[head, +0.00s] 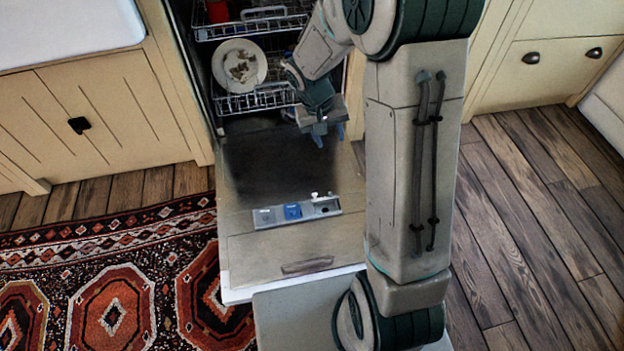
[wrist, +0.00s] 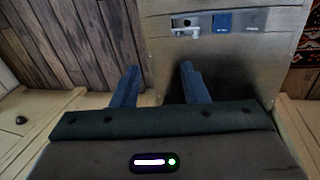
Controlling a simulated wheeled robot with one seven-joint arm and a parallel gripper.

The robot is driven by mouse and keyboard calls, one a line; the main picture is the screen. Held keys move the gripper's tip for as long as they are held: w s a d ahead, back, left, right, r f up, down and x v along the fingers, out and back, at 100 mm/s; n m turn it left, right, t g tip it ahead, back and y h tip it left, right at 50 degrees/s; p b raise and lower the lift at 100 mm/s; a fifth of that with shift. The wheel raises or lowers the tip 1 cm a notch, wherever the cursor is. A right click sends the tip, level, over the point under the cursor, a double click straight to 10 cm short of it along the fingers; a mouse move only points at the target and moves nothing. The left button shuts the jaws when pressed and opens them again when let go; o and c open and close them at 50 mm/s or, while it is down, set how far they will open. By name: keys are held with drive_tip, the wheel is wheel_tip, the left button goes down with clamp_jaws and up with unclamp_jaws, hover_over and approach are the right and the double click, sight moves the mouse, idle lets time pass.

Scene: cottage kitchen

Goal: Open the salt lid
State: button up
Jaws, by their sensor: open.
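The dishwasher door (head: 250,165) is folded down open. A light panel (head: 340,200) near its outer end carries a blue lid (head: 292,211), a grey lid (head: 264,216) and a dark section with a small white latch (head: 322,197). In the wrist view I see the blue lid (wrist: 222,21), the grey lid (wrist: 253,19) and the white latch (wrist: 185,33); the lettering is too small to read, so I cannot tell which is the salt lid. My gripper (head: 329,136) is open and empty, above the door's inner end, apart from the panel. Its blue fingers (wrist: 159,76) point down.
The lower rack (head: 262,98) holds a soiled plate (head: 239,66); a red item (head: 217,11) is in the upper rack. Cabinets (head: 110,120) flank the dishwasher. A patterned rug (head: 110,290) lies left of the door, and bare wooden floor (head: 540,220) lies to the right.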

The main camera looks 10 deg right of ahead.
drive_tip(key=w+a+f+p, duration=0.2)
drive_tip(key=w+f+p, duration=0.1)
drive_tip(key=w+f, duration=0.55)
drive_tip(key=shift+m, duration=0.5)
drive_tip(key=a+x, duration=0.2)
drive_tip(key=x, duration=0.7)
drive_tip(key=a+f+x, duration=0.1)
drive_tip(key=a+x, duration=0.1)
drive_tip(key=x, duration=0.8)
drive_tip(key=a+x, duration=0.2)
drive_tip(key=x, duration=0.7)
drive_tip(key=shift+s+a+f, duration=0.1)
drive_tip(key=shift+a+f, duration=0.15)
drive_tip(key=shift+f, duration=0.35)
clamp_jaws()
